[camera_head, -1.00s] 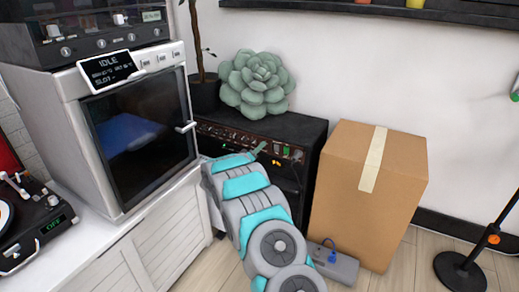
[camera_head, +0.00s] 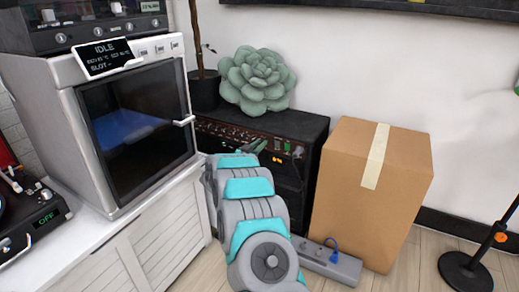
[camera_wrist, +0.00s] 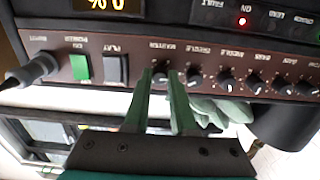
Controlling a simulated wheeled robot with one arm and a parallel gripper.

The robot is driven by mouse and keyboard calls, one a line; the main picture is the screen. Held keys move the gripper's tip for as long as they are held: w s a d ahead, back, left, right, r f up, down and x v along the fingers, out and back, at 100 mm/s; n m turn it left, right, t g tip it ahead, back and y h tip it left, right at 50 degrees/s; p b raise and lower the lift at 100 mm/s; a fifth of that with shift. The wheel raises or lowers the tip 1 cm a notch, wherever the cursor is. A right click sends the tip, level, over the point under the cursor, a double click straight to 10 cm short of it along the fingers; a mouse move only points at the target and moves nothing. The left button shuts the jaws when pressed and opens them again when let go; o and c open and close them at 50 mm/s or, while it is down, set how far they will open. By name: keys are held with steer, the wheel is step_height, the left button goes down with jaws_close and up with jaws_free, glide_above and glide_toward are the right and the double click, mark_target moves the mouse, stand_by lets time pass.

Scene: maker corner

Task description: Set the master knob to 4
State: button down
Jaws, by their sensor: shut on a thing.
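The amplifier (camera_head: 300,124) is a black cabinet with a brown control panel, standing against the wall. Its panel appears upside down in the wrist view, with a row of black knobs with pale pointers. The master knob (camera_wrist: 160,77) is under the "MASTER" label, beside the black play switch (camera_wrist: 115,69). My gripper (camera_wrist: 160,74) has its two green fingers at either side of this knob and is shut on it. The fingers partly hide the knob, and its setting cannot be read. In the head view, my gripper (camera_head: 259,147) reaches the amplifier's panel.
A green power switch (camera_wrist: 80,67) and a plugged cable (camera_wrist: 32,69) are close to the fingers. A cardboard box (camera_head: 365,200) stands right of the amplifier, with a power strip (camera_head: 328,262) on the floor. A white oven (camera_head: 125,120) stands left. A succulent (camera_head: 255,80) sits on top.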

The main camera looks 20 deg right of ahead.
steer(key=shift+m+b, duration=4.9)
steer(key=shift+m, duration=1)
steer(key=c, duration=0.7)
jaws_free()
steer(key=shift+c, duration=0.2)
steer(key=shift+a, duration=0.1)
